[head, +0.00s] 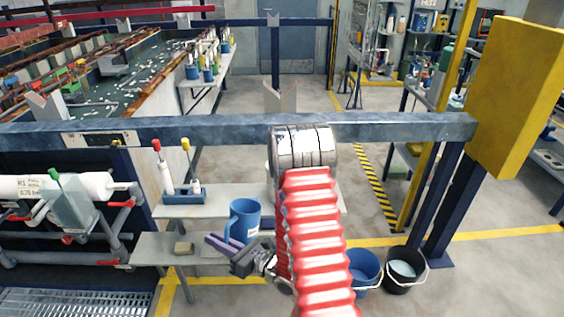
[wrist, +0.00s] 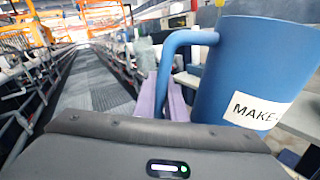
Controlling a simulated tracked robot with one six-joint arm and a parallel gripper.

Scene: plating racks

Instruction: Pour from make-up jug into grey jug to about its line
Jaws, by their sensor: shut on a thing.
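The make-up jug (head: 243,220) is blue, with a white label partly reading "MAKE" in the wrist view (wrist: 225,75). My gripper (head: 220,244) is shut on the jug's handle; its purple fingers also show in the wrist view (wrist: 168,100). The jug looks about upright, in front of the pale bench shelves; I cannot tell whether its base touches anything. Its inside and liquid level are hidden. I cannot make out the grey jug or its line; my red-sleeved arm covers part of the bench.
A blue holder (head: 184,197) with red- and yellow-topped items stands on the upper shelf. A blue bucket (head: 364,268) and a black bucket (head: 404,268) stand on the floor at right.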

